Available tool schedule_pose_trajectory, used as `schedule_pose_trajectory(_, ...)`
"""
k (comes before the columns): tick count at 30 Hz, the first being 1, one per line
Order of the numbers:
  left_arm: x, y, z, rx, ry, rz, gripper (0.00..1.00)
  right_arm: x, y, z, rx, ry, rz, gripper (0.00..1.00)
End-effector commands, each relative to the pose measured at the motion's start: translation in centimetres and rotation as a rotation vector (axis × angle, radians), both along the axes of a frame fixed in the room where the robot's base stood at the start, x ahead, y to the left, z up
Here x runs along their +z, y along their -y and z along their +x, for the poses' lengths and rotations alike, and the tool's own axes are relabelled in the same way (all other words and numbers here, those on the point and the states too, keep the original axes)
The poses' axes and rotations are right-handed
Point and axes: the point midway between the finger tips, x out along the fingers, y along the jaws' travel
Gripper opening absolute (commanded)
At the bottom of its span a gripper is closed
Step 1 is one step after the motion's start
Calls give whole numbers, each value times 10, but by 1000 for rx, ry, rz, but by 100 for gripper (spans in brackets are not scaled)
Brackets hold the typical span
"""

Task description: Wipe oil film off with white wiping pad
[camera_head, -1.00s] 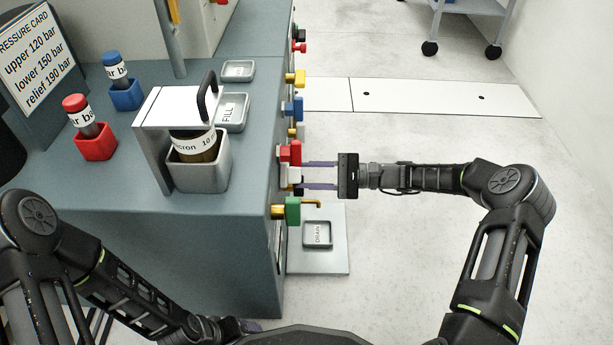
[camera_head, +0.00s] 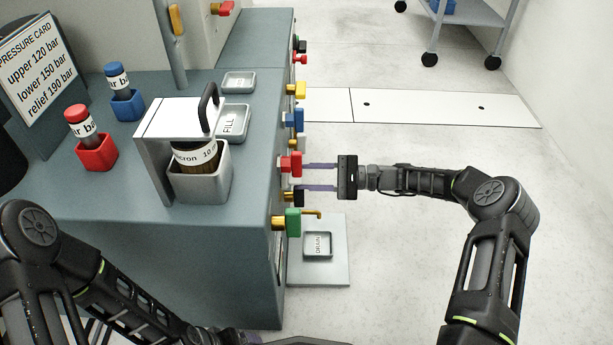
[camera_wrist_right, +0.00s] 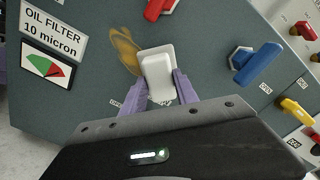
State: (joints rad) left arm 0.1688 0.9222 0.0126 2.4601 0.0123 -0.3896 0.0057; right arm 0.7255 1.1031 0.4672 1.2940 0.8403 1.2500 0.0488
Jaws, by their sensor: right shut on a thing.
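The white wiping pad (camera_wrist_right: 158,75) is between the two purple fingers of my right gripper (camera_wrist_right: 162,90), which is shut on it. In the right wrist view the pad is against or very close to the grey-green panel; contact is unclear. The brown oil film (camera_wrist_right: 125,50) is a curved smear on the panel, just left of the pad and partly behind it. In the head view my right gripper (camera_head: 308,177) points left at the cabinet's side, by the red valve handle (camera_head: 291,163); the pad is not clearly visible there. My left gripper (camera_head: 235,336) is mostly cut off at the bottom edge.
Valve handles in red (camera_wrist_right: 156,8), blue (camera_wrist_right: 258,62) and yellow (camera_wrist_right: 297,111) stick out around the pad. An oil filter label (camera_wrist_right: 52,32) and gauge sticker (camera_wrist_right: 47,65) are at left. In the head view, a drain tray (camera_head: 318,243) lies below; open floor is right.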

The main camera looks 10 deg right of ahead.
Motion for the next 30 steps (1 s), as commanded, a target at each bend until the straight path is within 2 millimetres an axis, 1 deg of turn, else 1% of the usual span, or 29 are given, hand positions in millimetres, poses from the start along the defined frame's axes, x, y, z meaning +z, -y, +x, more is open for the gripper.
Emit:
schedule_pose_trajectory(1, 1, 1, -5, -8, -9, -2, 87, 1, -1, -1, 1, -1, 1, 0)
schedule_pose_trajectory(5, 9, 1, -4, -8, -9, -1, 87, 3, -2, -6, 2, -3, 1, 0)
schedule_pose_trajectory(9, 23, 2, -5, -9, -9, -2, 87, 5, -6, -18, 1, -3, 2, 0)
schedule_pose_trajectory(13, 31, 2, -6, -10, -11, -4, 87, 4, -10, -29, 3, -3, 2, 0)
schedule_pose_trajectory(18, 33, 1, -4, -7, -8, -2, 87, 1, -12, -35, 3, -1, 2, 0)
schedule_pose_trajectory(26, 33, 1, -2, -4, -4, -1, 87, 0, -13, -35, 4, -1, 2, 0)
schedule_pose_trajectory(30, 38, 0, -2, -2, -3, -1, 87, 2, -14, -39, 4, -3, 2, 0)
